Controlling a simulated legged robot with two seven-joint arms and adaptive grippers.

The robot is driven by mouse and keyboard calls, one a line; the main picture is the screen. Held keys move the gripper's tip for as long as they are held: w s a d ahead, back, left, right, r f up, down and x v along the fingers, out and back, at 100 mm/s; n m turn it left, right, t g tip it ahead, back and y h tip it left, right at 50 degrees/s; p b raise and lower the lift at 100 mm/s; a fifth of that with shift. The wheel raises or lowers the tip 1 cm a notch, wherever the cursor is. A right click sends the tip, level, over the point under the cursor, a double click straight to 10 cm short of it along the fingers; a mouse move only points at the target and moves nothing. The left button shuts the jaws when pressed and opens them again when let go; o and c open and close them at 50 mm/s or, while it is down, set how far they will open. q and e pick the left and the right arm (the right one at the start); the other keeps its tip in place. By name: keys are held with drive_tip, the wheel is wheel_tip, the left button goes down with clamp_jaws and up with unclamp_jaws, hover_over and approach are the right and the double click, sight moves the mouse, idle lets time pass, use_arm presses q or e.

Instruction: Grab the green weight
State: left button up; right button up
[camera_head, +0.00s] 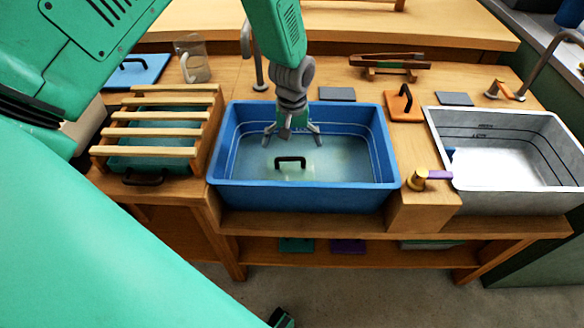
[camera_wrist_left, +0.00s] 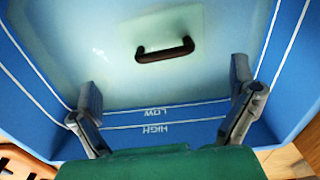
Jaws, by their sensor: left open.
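The green weight is a pale green square plate with a dark handle (camera_head: 290,161). It lies under water in the blue basin (camera_head: 300,197), toward the front in the head view. In the left wrist view its handle (camera_wrist_left: 165,51) and plate (camera_wrist_left: 190,25) are clear in the upper middle. My left gripper (camera_head: 292,138) reaches down into the basin from above, with its fingers spread. It is open and empty, and in the head view it appears just behind the handle. In the wrist view its fingers (camera_wrist_left: 167,97) do not touch the weight.
A slatted wooden rack (camera_head: 158,128) stands left of the basin. A grey sink (camera_head: 490,202) with a metal tap (camera_head: 540,62) stands on the right. An orange plate with a handle (camera_head: 403,106) and a brass valve (camera_head: 419,178) lie between basin and sink. Basin walls surround my left gripper.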

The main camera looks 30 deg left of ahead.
sight(289, 160)
use_arm(q)
wheel_tip(289, 160, down, 3)
drive_tip(key=shift+w+a, duration=0.1)
drive_tip(key=shift+w, duration=0.05)
drive_tip(key=shift+a+f, duration=0.25)
drive_tip(key=f, duration=0.2)
drive_tip(key=a+f+b, duration=0.1)
drive_tip(key=f, duration=0.1)
drive_tip(key=shift+w+f, duration=0.15)
drive_tip(key=shift+f, duration=0.15)
drive_tip(key=shift+d+f, duration=0.35)
drive_tip(key=shift+d, duration=0.15)
drive_tip(key=shift+d+r, duration=0.15)
drive_tip(key=shift+d, duration=0.05)
drive_tip(key=shift+a, duration=0.45)
drive_tip(key=c, duration=1.7)
